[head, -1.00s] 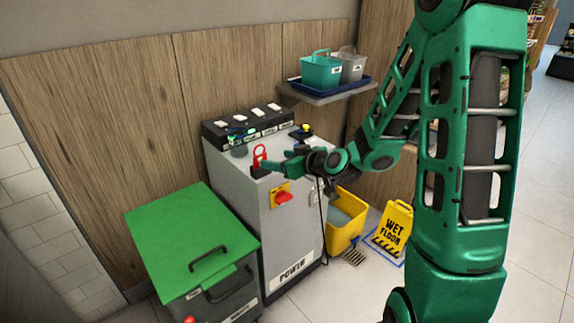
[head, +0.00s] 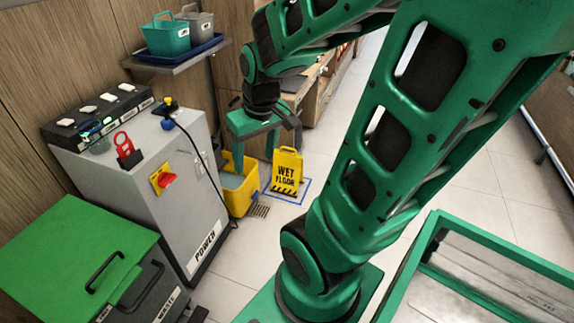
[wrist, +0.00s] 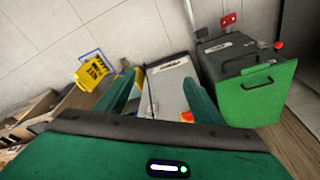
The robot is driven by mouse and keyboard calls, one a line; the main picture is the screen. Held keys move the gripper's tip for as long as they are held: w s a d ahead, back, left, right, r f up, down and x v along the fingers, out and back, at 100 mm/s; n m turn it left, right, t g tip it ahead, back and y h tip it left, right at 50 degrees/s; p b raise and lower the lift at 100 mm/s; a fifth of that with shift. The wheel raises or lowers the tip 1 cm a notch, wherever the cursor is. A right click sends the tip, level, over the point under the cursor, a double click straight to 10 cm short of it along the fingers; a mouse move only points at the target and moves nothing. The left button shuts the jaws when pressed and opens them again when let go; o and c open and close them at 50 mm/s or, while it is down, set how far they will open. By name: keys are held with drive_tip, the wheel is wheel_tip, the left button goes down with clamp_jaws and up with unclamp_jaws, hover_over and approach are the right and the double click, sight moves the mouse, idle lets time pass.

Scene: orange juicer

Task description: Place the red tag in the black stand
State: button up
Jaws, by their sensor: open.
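The red tag (head: 123,142) stands upright at the black stand (head: 130,160), on top of the grey power cabinet (head: 185,185). Its lower end appears to be inside the stand, though the exact seating is too small to tell. My gripper (head: 255,160) is open and empty, pointing down to the right of the cabinet, clear of the tag and stand. In the wrist view my gripper's fingers (wrist: 162,88) are spread apart, with the grey cabinet (wrist: 172,85) beyond them. The tag and stand cannot be made out there.
A red switch on a yellow plate (head: 162,178) is on the cabinet front. A black charger strip (head: 100,112) lies behind the stand. A green-lidded bin (head: 70,250) stands at left. A yellow bucket (head: 238,190) and wet floor sign (head: 287,170) stand near my gripper.

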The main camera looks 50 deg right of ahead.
drive_tip(key=s+r+m+g, duration=0.2)
drive_tip(key=s+m, duration=0.1)
drive_tip(key=s, duration=0.8)
drive_tip(key=shift+d+r+m+g+y, duration=0.15)
drive_tip(key=shift+r+m+g+y, duration=0.15)
drive_tip(key=shift+m+g, duration=0.1)
drive_tip(key=shift+w+f, duration=0.3)
drive_tip(key=shift+w, duration=0.3)
